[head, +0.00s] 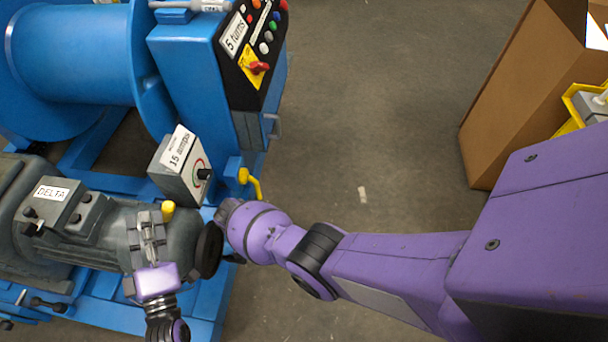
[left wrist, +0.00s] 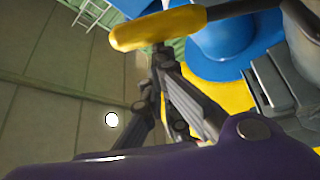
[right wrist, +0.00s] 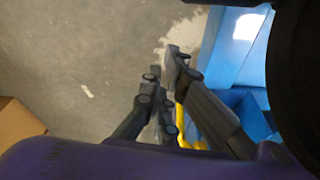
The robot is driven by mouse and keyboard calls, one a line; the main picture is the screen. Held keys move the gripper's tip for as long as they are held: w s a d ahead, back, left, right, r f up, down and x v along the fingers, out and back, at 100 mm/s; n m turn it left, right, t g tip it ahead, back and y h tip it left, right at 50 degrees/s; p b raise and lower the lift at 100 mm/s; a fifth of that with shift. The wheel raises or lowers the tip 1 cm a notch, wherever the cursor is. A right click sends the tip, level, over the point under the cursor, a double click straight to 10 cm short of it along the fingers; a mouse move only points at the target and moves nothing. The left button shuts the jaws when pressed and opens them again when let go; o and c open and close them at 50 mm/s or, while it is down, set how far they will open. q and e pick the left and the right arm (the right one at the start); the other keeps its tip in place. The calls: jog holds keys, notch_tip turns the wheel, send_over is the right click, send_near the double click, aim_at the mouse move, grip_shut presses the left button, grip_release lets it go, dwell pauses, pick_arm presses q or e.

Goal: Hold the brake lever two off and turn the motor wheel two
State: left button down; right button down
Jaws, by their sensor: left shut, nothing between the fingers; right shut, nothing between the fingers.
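A grey motor (head: 110,230) labelled DELTA lies at the left of the head view, with a dark wheel (head: 207,250) on its right end. A lever with a yellow grip (head: 168,210) stands at the motor; the grip is large in the left wrist view (left wrist: 160,27). My left gripper (head: 150,217) is shut and empty, its fingertips (left wrist: 160,52) right against or just beside the yellow grip; I cannot tell if they touch. My right gripper is mostly hidden by my purple wrist in the head view. Its shut, empty fingers (right wrist: 173,52) are beside the dark wheel (right wrist: 302,90).
A blue drum (head: 75,55) and a control panel (head: 250,45) stand behind. A grey dial box (head: 180,165) and another yellow handle (head: 250,182) are close to my right wrist. A cardboard box (head: 530,80) stands at the right; open floor (head: 360,120) lies between.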

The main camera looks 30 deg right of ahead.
jog(key=s+a, duration=0.2)
jog(key=a, duration=0.1)
jog(key=shift+s+r, duration=0.1)
jog(key=shift+r, duration=0.25)
jog(key=shift+a+f+g+y, duration=0.1)
jog(key=shift+f+g+y, duration=0.05)
jog(key=shift+g+y, duration=0.15)
jog(key=shift+s+a+f, duration=0.1)
jog(key=shift+s, duration=0.05)
dwell(0.3)
